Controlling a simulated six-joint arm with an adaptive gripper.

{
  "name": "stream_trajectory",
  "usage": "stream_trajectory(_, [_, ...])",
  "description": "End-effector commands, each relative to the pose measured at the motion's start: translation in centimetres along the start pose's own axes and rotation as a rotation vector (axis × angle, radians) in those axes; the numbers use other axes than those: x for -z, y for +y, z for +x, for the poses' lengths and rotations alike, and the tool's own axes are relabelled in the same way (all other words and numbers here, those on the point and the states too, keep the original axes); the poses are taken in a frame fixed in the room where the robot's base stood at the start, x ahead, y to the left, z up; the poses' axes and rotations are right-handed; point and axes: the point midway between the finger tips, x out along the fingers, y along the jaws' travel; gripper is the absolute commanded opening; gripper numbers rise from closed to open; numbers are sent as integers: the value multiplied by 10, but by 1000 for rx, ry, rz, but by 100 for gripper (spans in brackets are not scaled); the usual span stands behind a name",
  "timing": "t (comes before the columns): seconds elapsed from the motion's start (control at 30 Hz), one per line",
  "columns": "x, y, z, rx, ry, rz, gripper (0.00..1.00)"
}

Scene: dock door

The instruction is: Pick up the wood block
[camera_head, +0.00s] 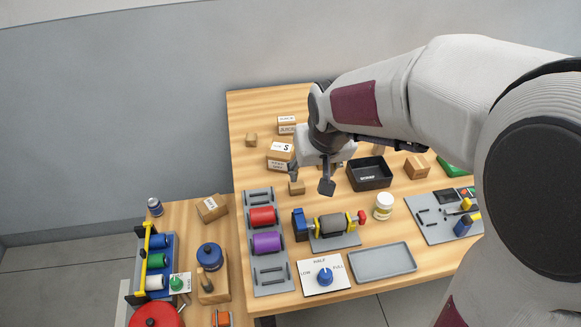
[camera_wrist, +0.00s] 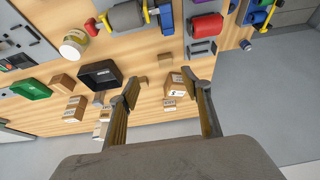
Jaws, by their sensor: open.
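Several plain brown blocks could be the wood block; I cannot tell which is meant. A small one (camera_head: 297,188) lies on the table just below my gripper (camera_head: 311,179), between the roller rack and the black bin. It also shows in the wrist view (camera_wrist: 166,58), beyond the fingertips and roughly between them. Another small block (camera_head: 251,139) sits near the table's left edge. A larger brown block (camera_head: 417,167) stands right of the bin. My gripper, also in the wrist view (camera_wrist: 161,88), is open and empty above the table, apart from the blocks.
A labelled carton (camera_head: 281,153) marked S stands close behind the near small block. The black bin (camera_head: 370,174) is to its right. A roller rack (camera_head: 267,279), a motor unit (camera_head: 332,226) and a white jar (camera_head: 383,206) stand in front. A grey tray (camera_head: 382,263) lies at the front edge.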

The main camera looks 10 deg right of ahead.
Motion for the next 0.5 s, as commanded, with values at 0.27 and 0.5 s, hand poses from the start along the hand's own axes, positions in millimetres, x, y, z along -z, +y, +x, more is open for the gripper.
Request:
stream_trajectory(0.27, [20,-8,54,3,-19,-4,48])
stream_trajectory(0.5, [30,-13,92,5,-27,-8,48])
